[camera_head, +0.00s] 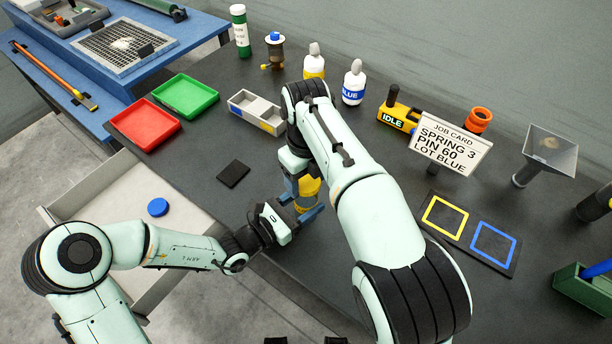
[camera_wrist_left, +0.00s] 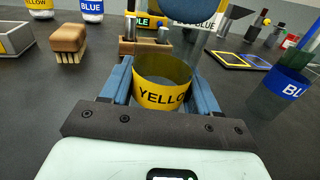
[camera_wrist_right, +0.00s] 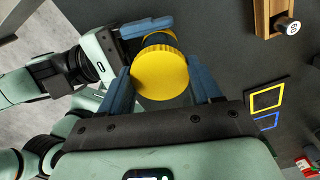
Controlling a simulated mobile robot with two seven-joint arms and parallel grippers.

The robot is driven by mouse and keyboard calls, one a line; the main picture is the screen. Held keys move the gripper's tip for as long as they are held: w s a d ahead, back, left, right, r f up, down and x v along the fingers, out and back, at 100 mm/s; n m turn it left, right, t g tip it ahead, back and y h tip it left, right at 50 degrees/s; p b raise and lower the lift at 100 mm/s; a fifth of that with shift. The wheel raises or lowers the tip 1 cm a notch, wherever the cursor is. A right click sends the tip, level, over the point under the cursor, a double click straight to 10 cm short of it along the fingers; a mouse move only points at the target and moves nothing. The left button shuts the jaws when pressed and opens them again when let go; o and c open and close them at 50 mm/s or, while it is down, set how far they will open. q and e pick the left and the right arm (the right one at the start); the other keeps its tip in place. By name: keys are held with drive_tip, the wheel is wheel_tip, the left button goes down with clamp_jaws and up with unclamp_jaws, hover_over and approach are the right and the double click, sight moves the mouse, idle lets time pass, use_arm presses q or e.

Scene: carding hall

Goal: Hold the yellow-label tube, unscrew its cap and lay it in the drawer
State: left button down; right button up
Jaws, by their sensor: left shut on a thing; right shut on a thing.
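The yellow-label tube (camera_wrist_left: 162,95) stands upright between the blue fingers of my left gripper (camera_head: 300,210), which is shut on it; part of its lettering shows in the left wrist view. My right gripper (camera_wrist_right: 165,85) comes from above and is shut on a round yellow cap (camera_wrist_right: 160,72) with a ribbed edge. The cap is in line over the tube; I cannot tell whether it touches the rim. The open drawer (camera_head: 62,208) is at the left of the head view, with a blue round cap (camera_head: 158,207) lying in it.
A red tray (camera_head: 145,124), a green tray (camera_head: 185,96) and a divided box (camera_head: 257,112) stand left of my right arm. A job card (camera_head: 450,145) and a mat with yellow and blue squares (camera_head: 468,233) are to the right. A blue-label tube (camera_wrist_left: 290,88) stands nearby.

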drive_tip(key=n, duration=2.1)
drive_tip(key=shift+r, duration=0.1)
drive_tip(key=n, duration=0.4)
drive_tip(key=shift+n, duration=0.3)
drive_tip(key=n, duration=0.4)
drive_tip(key=shift+n, duration=0.3)
drive_tip(key=n, duration=0.4)
drive_tip(key=shift+n, duration=0.3)
drive_tip(key=n, duration=0.6)
drive_tip(key=shift+n, duration=0.4)
drive_tip(key=n, duration=0.6)
drive_tip(key=shift+n, duration=0.3)
drive_tip(key=n, duration=0.4)
drive_tip(key=shift+r+n, duration=0.1)
drive_tip(key=shift+n, duration=0.2)
